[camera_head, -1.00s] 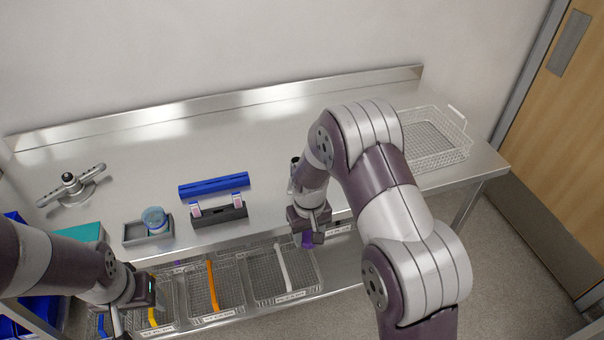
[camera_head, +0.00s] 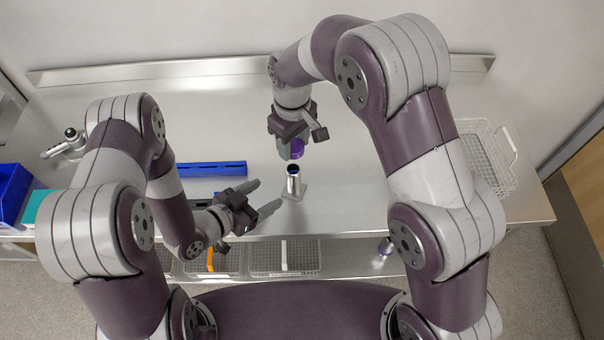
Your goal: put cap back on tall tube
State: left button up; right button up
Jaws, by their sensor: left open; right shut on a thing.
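A tall silver tube (camera_head: 294,182) stands upright on a small square base on the metal bench, with its dark open top showing. My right gripper (camera_head: 292,150) is shut on a purple cap (camera_head: 297,149). It holds the cap just above and behind the tube's top in the picture, apart from it as far as I can tell. My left gripper (camera_head: 266,198) is open and low at the bench front. Its fingers point right toward the tube, with a small gap between them and the tube.
A blue bar (camera_head: 212,169) lies on the bench left of the tube. A wire basket (camera_head: 484,155) stands at the right end. A grey swivel fitting (camera_head: 68,143) and blue bin (camera_head: 12,192) are at left. Baskets (camera_head: 284,256) sit below.

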aim_at(289, 181)
jog(key=shift+s+a+r, duration=0.25)
jog(key=shift+s+a, duration=0.2)
jog(key=shift+s, duration=0.1)
pick_arm(q)
jog(key=x, duration=1.1)
jog(key=shift+w+d+f, duration=0.1)
jog(key=shift+w+d, duration=0.05)
jog(key=shift+d, duration=0.05)
pick_arm(e)
jog(key=shift+w+d+f, duration=0.15)
jog(key=shift+w+d, duration=0.15)
jog(key=shift+w, duration=0.05)
pick_arm(q)
grip_shut()
pick_arm(e)
jog(key=shift+f, duration=2.5)
